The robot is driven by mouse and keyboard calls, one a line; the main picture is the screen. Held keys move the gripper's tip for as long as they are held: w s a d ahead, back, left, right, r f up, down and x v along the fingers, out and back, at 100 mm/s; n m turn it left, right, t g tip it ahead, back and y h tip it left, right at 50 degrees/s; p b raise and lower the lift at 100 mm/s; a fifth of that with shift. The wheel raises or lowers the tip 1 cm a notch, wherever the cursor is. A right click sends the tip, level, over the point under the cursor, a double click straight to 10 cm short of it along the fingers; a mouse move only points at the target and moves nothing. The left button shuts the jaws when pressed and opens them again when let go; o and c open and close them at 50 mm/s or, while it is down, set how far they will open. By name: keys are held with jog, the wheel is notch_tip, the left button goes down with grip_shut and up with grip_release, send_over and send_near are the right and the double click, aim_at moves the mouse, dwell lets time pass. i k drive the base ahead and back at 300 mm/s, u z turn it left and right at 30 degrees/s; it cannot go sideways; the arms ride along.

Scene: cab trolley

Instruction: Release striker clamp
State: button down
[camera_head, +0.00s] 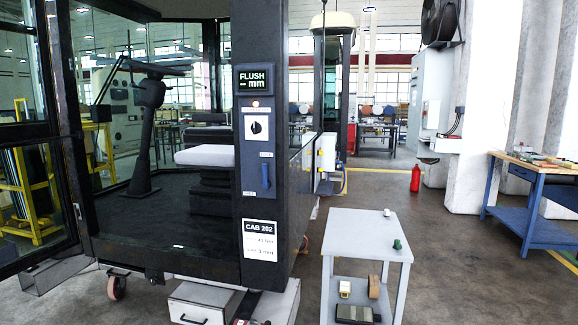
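The dark cab pillar (262,120) stands at the middle of the head view. A blue lever (265,174) stands upright in a slot on its face, with small labels above and below that are too small to read. It may be the striker clamp's handle, but I cannot be sure. Above it is a white plate with a black round knob (256,127), and above that a display (254,79) reading "FLUSH -- mm". My gripper is not in view.
A grey trolley (345,232) stands right of the pillar with small items on it. A blue workbench (535,190) is at the far right. The cab's glazed door (35,160) stands open at left. Floor between trolley and workbench is clear.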

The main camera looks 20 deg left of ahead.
aim_at(266, 184)
jog(key=i, duration=2.55)
jog(key=u, duration=0.9)
